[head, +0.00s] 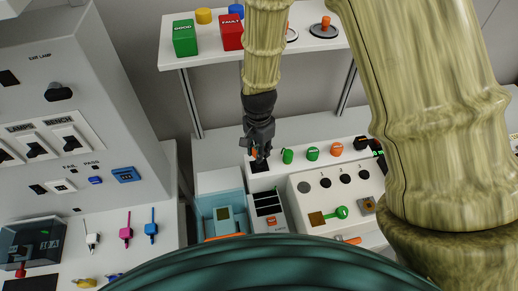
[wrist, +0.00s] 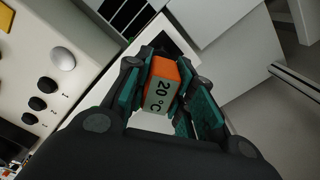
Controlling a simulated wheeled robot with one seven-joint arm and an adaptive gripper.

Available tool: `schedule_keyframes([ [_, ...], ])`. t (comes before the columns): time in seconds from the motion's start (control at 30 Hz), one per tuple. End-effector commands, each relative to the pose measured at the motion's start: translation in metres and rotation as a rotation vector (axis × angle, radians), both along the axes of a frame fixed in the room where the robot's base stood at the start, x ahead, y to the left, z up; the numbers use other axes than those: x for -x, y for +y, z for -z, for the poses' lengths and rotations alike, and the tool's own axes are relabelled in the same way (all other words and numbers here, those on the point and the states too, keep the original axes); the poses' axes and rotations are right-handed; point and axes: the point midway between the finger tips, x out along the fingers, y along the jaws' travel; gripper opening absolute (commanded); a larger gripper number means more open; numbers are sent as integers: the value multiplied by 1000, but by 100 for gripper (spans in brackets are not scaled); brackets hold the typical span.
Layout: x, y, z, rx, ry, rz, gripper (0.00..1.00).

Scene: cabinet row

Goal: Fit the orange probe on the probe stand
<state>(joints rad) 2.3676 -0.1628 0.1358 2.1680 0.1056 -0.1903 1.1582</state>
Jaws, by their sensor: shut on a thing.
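My gripper (head: 258,150) is shut on an orange block with a pale face reading "20 °C" (wrist: 161,88). In the wrist view the block sits between both fingers; in the head view only a bit of orange shows. The gripper hangs over a black square patch (head: 260,168) behind a slotted grey device (head: 268,206). White (head: 92,238), pink (head: 126,232) and blue (head: 151,229) probe-like pieces stand upright at left. An orange piece (head: 224,237) lies at the front of the pale blue unit, and another (head: 347,239) lies farther right. I cannot tell which is the orange probe or where the probe stand is.
A switch cabinet (head: 100,130) stands at left. A shelf (head: 200,56) above bears green (head: 185,39) and red (head: 231,33) blocks. A knobbed panel (head: 315,195) stands at right, with several small green and orange pieces behind it. My arm hides part of the right side.

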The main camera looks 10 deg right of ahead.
Motion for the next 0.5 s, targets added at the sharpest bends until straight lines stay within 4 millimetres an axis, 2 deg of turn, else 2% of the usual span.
schedule_keyframes([
  [0.5, 0, 0, 10, 0, 0, 0, 0],
])
